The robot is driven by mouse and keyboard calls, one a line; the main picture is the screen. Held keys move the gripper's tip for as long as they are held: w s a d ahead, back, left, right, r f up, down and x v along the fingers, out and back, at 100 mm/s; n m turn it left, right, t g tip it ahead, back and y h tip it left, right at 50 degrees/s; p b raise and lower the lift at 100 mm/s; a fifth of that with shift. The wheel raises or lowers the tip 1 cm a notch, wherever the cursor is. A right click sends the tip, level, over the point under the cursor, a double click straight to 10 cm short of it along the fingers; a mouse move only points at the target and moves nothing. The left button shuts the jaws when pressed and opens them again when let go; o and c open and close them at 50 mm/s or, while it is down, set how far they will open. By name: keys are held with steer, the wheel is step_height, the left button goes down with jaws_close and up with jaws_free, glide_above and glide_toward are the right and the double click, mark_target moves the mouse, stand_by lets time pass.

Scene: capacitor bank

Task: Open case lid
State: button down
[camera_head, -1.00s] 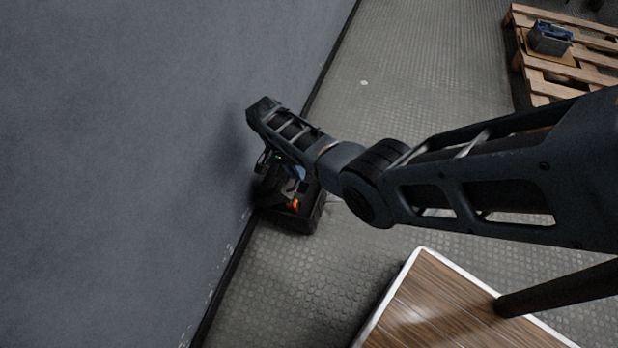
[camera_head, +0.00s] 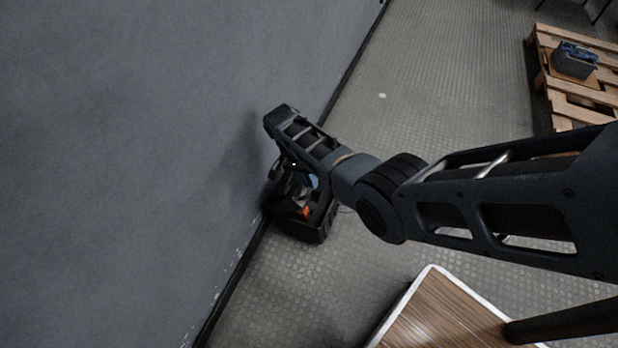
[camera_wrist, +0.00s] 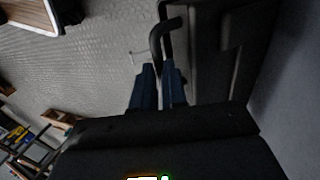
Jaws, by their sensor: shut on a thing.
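A black case (camera_head: 318,226) stands on the floor against the grey wall, partly hidden under my arm. It is at least partly open, as its inside shows, with an orange item (camera_head: 305,212) in it. In the wrist view the dark lid (camera_wrist: 203,62) stands up beside the wall, with a black handle (camera_wrist: 157,38) at its edge. My gripper (camera_wrist: 161,70) has its blue fingers close together at this handle, shut on it. In the head view my arm hides most of the lid and the fingers.
A wood-topped table (camera_head: 440,318) with a white edge stands at the front right. A wooden pallet (camera_head: 590,62) carrying a grey box (camera_head: 574,60) lies at the far right. The wall (camera_head: 150,130) is close on the left. The textured floor (camera_head: 440,70) between is mostly clear.

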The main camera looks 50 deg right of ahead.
steer(key=c, duration=1.2)
jaws_free()
steer(key=shift+o, duration=0.2)
steer(key=shift+w, duration=0.1)
